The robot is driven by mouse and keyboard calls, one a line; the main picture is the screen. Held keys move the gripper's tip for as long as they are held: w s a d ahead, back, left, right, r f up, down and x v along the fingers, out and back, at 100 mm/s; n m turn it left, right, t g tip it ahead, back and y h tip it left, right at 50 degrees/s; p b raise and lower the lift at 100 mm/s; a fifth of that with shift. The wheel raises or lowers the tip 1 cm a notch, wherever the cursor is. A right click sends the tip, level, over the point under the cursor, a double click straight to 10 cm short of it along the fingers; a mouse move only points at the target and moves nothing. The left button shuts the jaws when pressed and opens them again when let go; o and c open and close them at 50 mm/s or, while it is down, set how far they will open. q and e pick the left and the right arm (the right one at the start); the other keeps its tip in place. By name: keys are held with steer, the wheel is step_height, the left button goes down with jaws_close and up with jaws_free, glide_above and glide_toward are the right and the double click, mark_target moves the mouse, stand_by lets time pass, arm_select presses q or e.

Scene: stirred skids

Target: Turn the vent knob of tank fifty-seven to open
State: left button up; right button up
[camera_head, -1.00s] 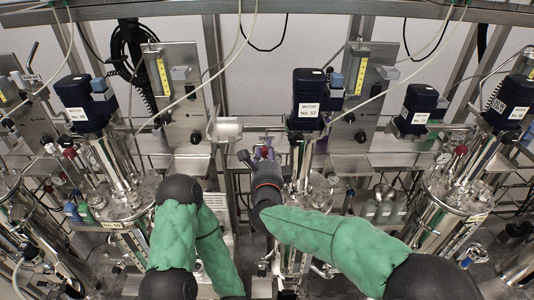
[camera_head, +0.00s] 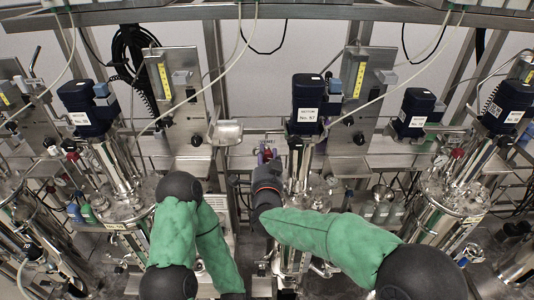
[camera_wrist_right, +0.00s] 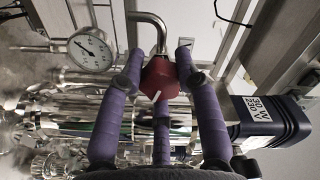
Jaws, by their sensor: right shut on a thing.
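The vent knob (camera_wrist_right: 160,76) is red with a white mark that points to the lower edge in the right wrist view. It sits below a bent steel pipe. My right gripper (camera_wrist_right: 157,68) has purple fingers, shut on the knob with one finger on each side and a third below. In the head view, my right gripper (camera_head: 267,153) is at the left of the tank's motor (camera_head: 309,92), a dark blue block labelled No. 57. The knob is small there and partly hidden by the fingers.
A round pressure gauge (camera_wrist_right: 91,50) stands left of the knob in the right wrist view. Neighbouring tanks with blue motors (camera_head: 87,107) and (camera_head: 416,110) stand on both sides. Thin hoses hang from the overhead rail (camera_head: 180,10). Pipes and fittings crowd the space around the tank.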

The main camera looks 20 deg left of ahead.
steer(key=n+p, duration=0.1)
steer(key=n, duration=0.3)
steer(key=shift+n+p, duration=0.3)
steer(key=shift+p, duration=0.05)
steer(key=shift+f+n+p, duration=0.1)
steer(key=shift+n+p, duration=0.5)
steer(key=shift+n, duration=0.9)
steer(key=o, duration=1.1)
steer(key=shift+o, duration=0.2)
steer(key=v, duration=1.2)
